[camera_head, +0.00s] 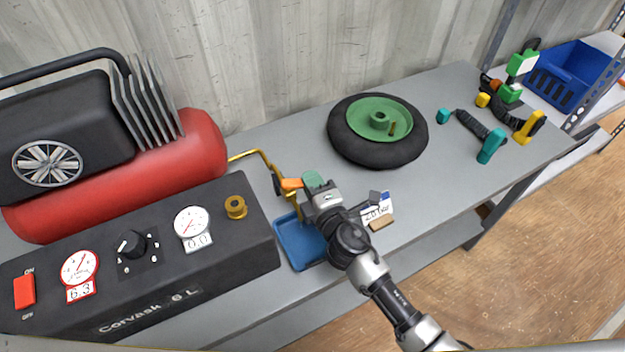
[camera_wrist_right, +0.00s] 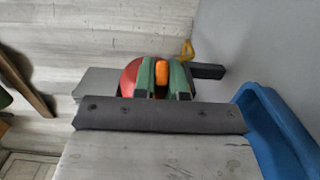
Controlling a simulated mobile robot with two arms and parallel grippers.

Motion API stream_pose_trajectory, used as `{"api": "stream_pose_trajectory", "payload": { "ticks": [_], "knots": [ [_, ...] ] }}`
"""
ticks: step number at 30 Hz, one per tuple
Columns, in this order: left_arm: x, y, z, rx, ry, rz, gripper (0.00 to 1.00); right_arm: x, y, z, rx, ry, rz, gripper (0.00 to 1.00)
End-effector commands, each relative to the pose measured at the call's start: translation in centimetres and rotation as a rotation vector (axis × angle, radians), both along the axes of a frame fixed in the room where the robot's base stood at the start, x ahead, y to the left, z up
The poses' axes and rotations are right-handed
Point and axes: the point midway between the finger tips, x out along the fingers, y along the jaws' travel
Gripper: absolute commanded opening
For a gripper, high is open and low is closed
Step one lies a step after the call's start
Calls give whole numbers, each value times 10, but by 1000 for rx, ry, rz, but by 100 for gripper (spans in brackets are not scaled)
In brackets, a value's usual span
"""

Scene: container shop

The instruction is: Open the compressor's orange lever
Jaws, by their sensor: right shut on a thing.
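The compressor, with a red tank (camera_head: 160,165) and a black control box (camera_head: 140,255), stands at the left of the workbench in the head view. A brass pipe (camera_head: 250,156) comes out of its right end and carries the orange lever (camera_head: 291,184). My right gripper (camera_head: 305,183) is at the lever from the right. In the right wrist view the orange lever (camera_wrist_right: 161,78) sits between the two green fingertips of the right gripper (camera_wrist_right: 161,85), which is shut on it. The red tank (camera_wrist_right: 130,76) shows behind. My left gripper is not in view.
A blue tray (camera_head: 297,243) lies below the lever. A wheel with a green hub (camera_head: 378,130) lies farther right. Several tools, including a teal-ended one (camera_head: 490,146), and a blue crate (camera_head: 570,75) are at the far right.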

Motion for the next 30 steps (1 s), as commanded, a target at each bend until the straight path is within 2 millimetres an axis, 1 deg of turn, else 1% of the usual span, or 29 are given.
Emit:
{"api": "stream_pose_trajectory", "payload": {
  "ticks": [1,6,20,21,25,26,30],
  "knots": [
    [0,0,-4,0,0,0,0,-2,1,-3,2,2,-20,0],
    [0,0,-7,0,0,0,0,-4,0,-2,0,1,-66,0],
    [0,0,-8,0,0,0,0,-4,0,-1,-3,1,-81,0],
    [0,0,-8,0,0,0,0,-4,0,-1,-3,1,-81,15],
    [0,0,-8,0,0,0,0,-4,0,-1,-2,1,-81,35],
    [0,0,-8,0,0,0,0,-4,0,-1,-2,1,-80,37],
    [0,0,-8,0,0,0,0,-4,0,-1,-1,0,-80,37]
  ]
}}
